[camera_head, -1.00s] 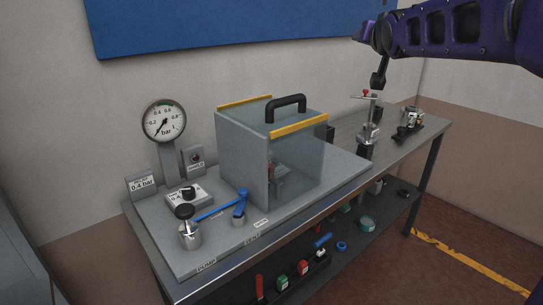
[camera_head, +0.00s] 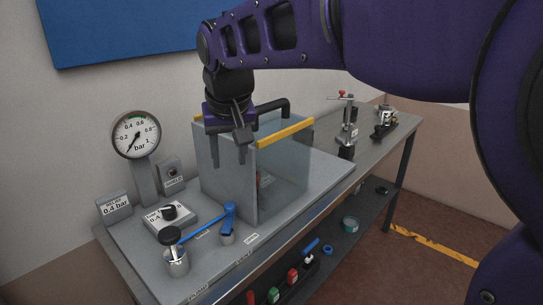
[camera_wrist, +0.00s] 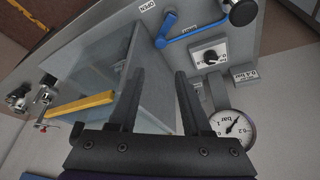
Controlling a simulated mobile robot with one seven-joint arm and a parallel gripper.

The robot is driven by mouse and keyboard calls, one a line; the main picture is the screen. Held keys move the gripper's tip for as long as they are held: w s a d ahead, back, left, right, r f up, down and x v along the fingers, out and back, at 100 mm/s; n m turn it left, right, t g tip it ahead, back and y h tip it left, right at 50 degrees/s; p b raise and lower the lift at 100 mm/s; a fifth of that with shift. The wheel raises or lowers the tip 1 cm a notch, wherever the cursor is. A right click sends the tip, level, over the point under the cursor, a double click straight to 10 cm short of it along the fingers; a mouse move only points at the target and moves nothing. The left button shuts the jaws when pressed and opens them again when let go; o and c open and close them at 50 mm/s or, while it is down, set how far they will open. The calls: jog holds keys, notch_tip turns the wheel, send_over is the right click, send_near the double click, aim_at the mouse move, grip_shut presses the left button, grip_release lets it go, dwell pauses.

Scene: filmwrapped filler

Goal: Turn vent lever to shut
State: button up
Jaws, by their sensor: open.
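The blue vent lever (camera_head: 205,222) is at the front of the grey bench plate, on a short grey post. Its long arm points left in the head view, toward the black-knobbed pump (camera_head: 176,252). In the wrist view the lever (camera_wrist: 195,31) is near the top, beyond the fingers, with an OPEN label (camera_wrist: 147,5) beside it. Another label by its arm is too small to read surely. My gripper (camera_head: 229,158) is open and empty, fingers down, above and behind the lever, in front of the clear chamber in the picture. It touches nothing I can make out.
The chamber (camera_head: 285,170) with yellow edges and a black handle (camera_head: 271,107) stands close by the gripper. A pressure gauge (camera_head: 136,134), dial box (camera_head: 168,218) and 0.4 bar sign (camera_head: 115,207) are at left. A stand (camera_head: 347,125) is at the back right.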

aim_at(230, 205)
jog(key=b+x, duration=0.2)
jog(key=x, duration=1.5)
jog(key=shift+s+f+b, duration=0.1)
jog(key=shift+f+b, duration=0.15)
jog(key=shift+b, duration=0.15)
grip_shut()
